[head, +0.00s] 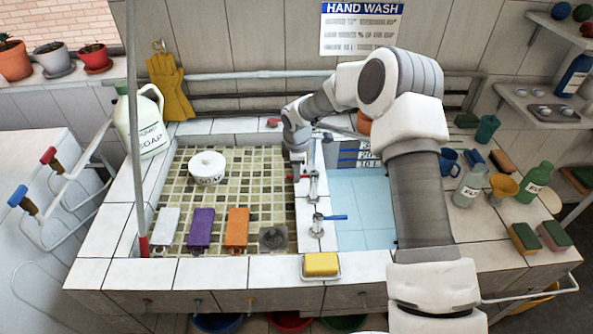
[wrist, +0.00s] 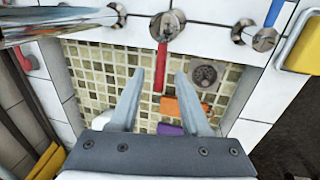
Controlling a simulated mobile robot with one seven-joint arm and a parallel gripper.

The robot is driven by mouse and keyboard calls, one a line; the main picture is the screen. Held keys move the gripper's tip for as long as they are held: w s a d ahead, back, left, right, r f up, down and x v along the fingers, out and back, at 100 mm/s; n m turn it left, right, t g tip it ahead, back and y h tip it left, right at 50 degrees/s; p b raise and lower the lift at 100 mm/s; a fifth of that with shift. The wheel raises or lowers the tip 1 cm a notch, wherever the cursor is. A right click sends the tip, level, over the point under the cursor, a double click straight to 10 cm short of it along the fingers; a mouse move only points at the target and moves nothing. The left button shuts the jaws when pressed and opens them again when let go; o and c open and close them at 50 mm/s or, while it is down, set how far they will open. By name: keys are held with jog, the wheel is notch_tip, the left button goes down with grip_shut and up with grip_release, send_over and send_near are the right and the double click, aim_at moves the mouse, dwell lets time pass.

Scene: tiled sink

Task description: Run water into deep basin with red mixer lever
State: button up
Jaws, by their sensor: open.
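The red mixer lever (wrist: 162,66) shows in the wrist view, pointing from its round metal base (wrist: 168,25) over the tiled basin. My open gripper (wrist: 160,75) has its two fingers on either side of the lever's line; contact cannot be told. In the head view my gripper (head: 299,168) is low over the divider, beside the metal mixer (head: 314,188), and the red lever is mostly hidden there. The pale blue basin (head: 362,205), with a marked back wall, lies right of the divider. The green-brown tiled basin (head: 260,185) lies left. I see no running water.
A blue-lever tap (head: 318,224) stands nearer the front on the divider. A white round pot (head: 207,167) and several coloured blocks lie in the tiled basin. A yellow sponge (head: 321,264) sits on the front rim. Bottles and sponges crowd the right counter.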

jog(key=shift+w+f, duration=0.1)
jog(key=shift+f, duration=0.5)
grip_shut()
dwell(1.1)
